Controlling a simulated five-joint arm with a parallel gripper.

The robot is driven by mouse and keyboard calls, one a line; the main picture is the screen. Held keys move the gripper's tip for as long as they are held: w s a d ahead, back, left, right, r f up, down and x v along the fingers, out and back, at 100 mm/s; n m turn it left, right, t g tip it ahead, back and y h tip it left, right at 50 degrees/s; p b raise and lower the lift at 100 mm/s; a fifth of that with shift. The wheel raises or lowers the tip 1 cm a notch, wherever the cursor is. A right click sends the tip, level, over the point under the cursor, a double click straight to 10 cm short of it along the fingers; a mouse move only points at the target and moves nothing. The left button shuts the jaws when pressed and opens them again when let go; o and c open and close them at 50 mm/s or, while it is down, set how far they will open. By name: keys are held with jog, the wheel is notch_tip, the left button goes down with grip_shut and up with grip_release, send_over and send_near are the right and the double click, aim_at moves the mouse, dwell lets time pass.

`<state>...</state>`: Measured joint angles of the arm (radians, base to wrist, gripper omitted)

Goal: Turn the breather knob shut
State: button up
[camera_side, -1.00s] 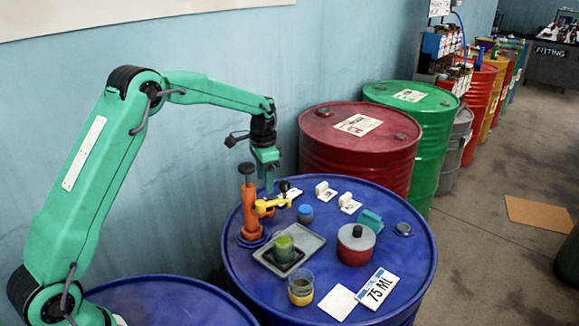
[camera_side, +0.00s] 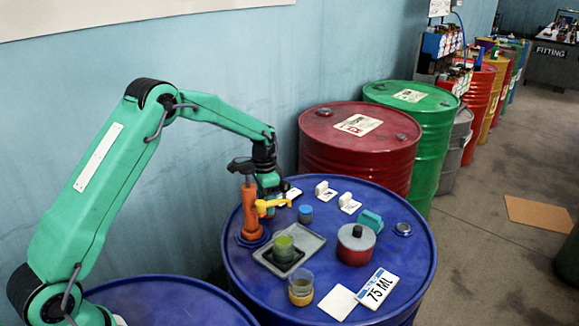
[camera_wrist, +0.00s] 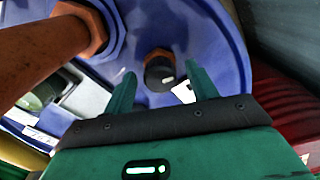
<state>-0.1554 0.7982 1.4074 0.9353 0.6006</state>
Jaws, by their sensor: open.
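The breather knob (camera_wrist: 160,73) is dark and round with a pale pointer mark, on the blue drum top (camera_wrist: 212,42). In the wrist view it sits between and beyond my gripper's two green fingers (camera_wrist: 160,88), which are open, one on each side of it. I cannot tell whether either finger touches it.
A glass with amber liquid (camera_side: 301,289), a red pot (camera_side: 356,250) and white cards (camera_side: 340,303) stand nearer the front.

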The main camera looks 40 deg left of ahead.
jog(key=c, duration=1)
jog(key=shift+n, duration=1.5)
jog(key=o, duration=1)
jog(key=shift+r, duration=0.15)
